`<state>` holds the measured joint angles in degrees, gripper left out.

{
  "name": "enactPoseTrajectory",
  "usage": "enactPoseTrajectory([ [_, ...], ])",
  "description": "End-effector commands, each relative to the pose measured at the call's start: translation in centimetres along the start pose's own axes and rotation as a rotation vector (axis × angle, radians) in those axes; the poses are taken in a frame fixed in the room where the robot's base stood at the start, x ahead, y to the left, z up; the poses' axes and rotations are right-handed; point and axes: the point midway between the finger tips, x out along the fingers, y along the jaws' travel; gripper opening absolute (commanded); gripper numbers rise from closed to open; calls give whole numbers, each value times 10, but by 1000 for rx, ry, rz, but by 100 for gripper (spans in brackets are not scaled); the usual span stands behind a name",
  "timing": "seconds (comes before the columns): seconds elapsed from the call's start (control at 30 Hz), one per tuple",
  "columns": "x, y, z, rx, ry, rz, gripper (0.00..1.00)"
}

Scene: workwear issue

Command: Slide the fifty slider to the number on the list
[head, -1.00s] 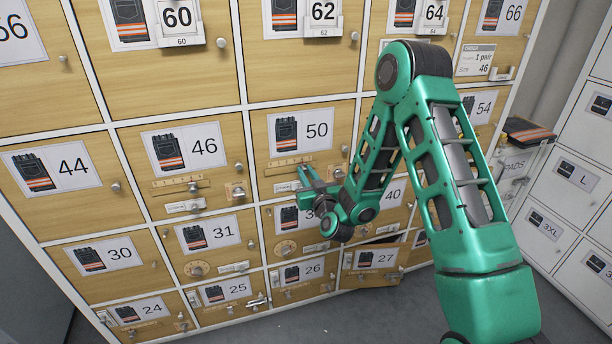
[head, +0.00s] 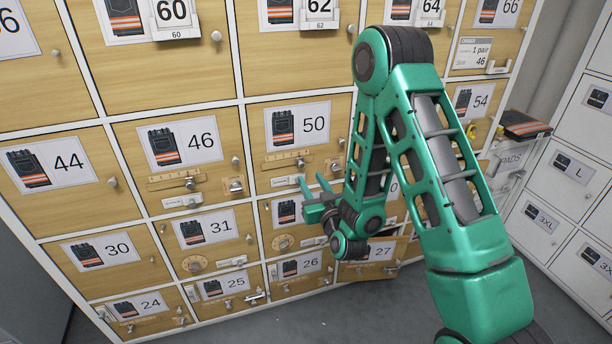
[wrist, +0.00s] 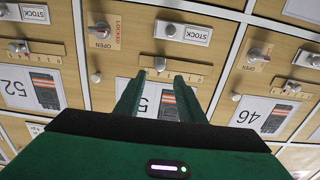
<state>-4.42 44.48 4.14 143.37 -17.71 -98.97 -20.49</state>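The locker door marked 50 (head: 334,108) is closed, with a slotted slider rail (head: 284,169) and a small knob (head: 300,162) below its label. My gripper (head: 312,180) is open and empty, just below this rail. The wrist view is upside down. There the slider knob (wrist: 160,64) on its scale (wrist: 186,73) lies beyond and roughly between my two separated fingers (wrist: 160,98); no contact is visible. The fingers partly cover the 50 label. The order card (head: 478,52) at upper right reads 1 pair, size 46.
Door 46 (head: 203,142) to the left has its own slider (head: 190,183) and latch (head: 235,186). The 50 door's turn latch (wrist: 103,30) and a STOCK plate (wrist: 182,33) are close to its slider. Drawer 27 (head: 365,268) stands slightly open below my arm.

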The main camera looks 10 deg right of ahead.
Motion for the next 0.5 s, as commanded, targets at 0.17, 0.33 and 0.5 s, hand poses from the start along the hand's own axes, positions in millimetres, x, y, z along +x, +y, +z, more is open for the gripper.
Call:
enactPoseTrajectory([
  [0.17,-20,0,1,0,-1,1,36],
  [0.33,-26,0,0,0,0,1,36],
  [0.5,-26,0,0,0,0,1,36],
])
